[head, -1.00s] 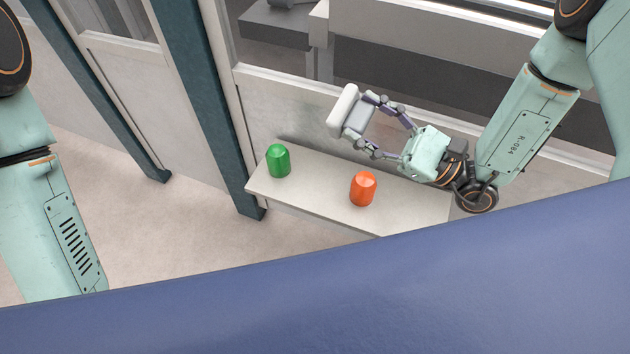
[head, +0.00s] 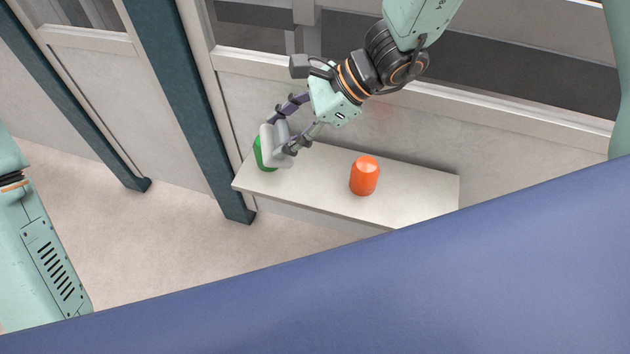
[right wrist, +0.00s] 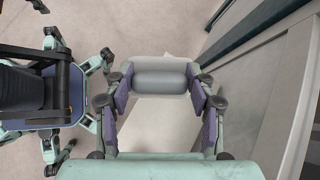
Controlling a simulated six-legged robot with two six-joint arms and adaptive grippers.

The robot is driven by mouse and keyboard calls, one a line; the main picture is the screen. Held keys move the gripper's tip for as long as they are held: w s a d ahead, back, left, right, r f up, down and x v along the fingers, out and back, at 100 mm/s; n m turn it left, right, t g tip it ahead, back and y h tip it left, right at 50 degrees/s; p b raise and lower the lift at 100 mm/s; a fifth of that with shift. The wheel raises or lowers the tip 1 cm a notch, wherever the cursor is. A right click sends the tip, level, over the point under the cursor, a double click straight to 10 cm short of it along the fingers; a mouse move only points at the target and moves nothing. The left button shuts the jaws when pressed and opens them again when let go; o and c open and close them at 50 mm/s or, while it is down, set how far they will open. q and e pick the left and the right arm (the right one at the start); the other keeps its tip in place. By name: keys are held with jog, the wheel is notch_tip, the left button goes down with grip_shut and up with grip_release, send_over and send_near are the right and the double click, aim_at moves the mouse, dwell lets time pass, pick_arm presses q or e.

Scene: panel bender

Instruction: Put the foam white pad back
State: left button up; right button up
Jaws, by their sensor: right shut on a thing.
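My right gripper (head: 284,133) is shut on the foam white pad (head: 267,147), a pale block with a grey part between the fingers. It holds the pad at the left end of the shelf, in front of part of the green object in the head view. I cannot tell whether the pad touches the shelf or the green object. In the right wrist view the pad (right wrist: 145,67) spans the two fingers of the gripper (right wrist: 161,84). My left gripper is out of view; only part of the left arm shows.
The pale shelf (head: 315,185) carries a green object (head: 259,155), partly hidden, and an orange one (head: 364,176). The shelf top between and around them is bare. A dark teal post (head: 190,110) stands left of the shelf.

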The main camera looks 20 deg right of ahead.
jog(key=shift+w+d+f+m+h, duration=1.35)
jog(key=shift+d+f+m+h, duration=0.65)
jog(key=shift+d+m+h, duration=0.95)
notch_tip(320, 180, down, 10)
jog(key=b, duration=0.5)
jog(key=shift+w+d+f+b, duration=0.1)
jog(key=shift+d+f+b, duration=0.05)
jog(key=shift+b, duration=0.2)
jog(key=o, duration=1.3)
